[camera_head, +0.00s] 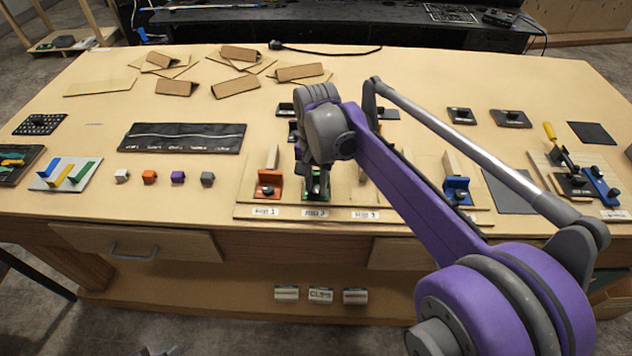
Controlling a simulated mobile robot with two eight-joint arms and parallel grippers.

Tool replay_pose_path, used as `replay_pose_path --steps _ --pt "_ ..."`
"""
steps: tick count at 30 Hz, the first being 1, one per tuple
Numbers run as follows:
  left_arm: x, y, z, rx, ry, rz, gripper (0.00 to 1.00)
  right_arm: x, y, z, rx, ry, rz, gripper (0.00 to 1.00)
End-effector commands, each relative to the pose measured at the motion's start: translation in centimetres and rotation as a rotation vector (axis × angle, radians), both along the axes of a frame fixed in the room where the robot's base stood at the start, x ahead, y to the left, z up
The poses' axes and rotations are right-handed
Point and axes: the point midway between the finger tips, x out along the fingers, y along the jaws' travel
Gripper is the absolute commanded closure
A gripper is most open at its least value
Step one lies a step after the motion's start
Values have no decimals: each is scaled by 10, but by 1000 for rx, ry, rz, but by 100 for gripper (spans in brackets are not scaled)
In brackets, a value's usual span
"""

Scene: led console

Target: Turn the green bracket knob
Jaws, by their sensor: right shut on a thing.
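The green bracket (307,187) stands on the wooden board near the table's front, between the red bracket (270,184) on its left and the rest of my right arm. My right gripper (315,179) points down at the green bracket from above and behind. It is shut on the green bracket's knob, which the fingers mostly hide. The blue bracket (457,189) stands farther right on the same board. My left gripper is not in view.
Small cubes (178,177) sit in a row to the left. A dark mat (183,138) lies behind them. Folded cardboard pieces (236,86) lie at the back left. My right arm hides part of the board.

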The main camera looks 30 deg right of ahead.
Motion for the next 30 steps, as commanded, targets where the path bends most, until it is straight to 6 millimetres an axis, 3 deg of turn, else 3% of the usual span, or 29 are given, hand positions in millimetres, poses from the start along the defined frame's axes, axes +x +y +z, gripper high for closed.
replay_pose_path --steps 30 --pt "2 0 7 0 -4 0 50 1 -1 2 -1 -3 -959 100"
